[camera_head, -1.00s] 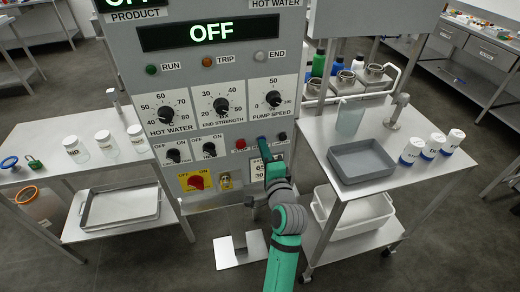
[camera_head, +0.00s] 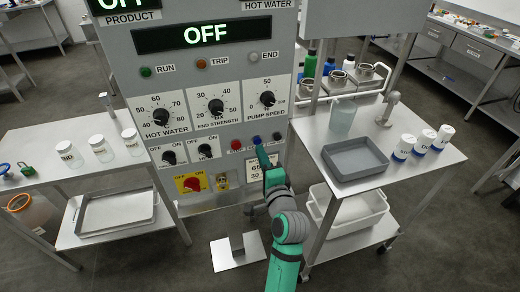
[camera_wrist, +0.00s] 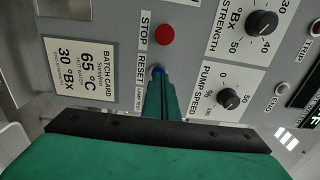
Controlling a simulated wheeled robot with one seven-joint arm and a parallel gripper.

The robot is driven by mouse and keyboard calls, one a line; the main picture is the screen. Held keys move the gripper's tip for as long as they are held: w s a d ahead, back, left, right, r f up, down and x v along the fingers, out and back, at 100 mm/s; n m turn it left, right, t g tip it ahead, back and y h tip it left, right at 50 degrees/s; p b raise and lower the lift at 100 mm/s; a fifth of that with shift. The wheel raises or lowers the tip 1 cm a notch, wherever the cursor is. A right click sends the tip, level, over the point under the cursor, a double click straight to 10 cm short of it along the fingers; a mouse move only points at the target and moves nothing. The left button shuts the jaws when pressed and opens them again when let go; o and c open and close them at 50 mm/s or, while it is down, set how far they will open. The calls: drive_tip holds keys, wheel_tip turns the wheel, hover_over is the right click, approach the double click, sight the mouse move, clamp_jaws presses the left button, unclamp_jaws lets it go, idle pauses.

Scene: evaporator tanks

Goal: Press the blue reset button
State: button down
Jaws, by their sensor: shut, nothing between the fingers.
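The blue reset button (camera_head: 256,139) sits on the grey control panel (camera_head: 222,75), between a red button and a dark button. My gripper (camera_head: 260,150) is shut and empty, with its green fingertips just below the blue button. In the wrist view, the fingertips (camera_wrist: 159,78) point at the blue button (camera_wrist: 157,70) and hide part of it, beside the RESET label (camera_wrist: 140,68). I cannot tell whether they touch the button. The red STOP button (camera_wrist: 165,35) is next to it.
Several knobs sit above the button row, including the pump speed knob (camera_head: 267,98). A batch card (camera_wrist: 78,72) is close to the fingers. A steel side table with a grey tray (camera_head: 354,158) stands right. A table with jars (camera_head: 100,148) stands left.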

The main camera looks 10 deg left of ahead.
drive_tip(key=v, duration=1)
drive_tip(key=shift+s+a+f, duration=0.1)
idle(0.4)
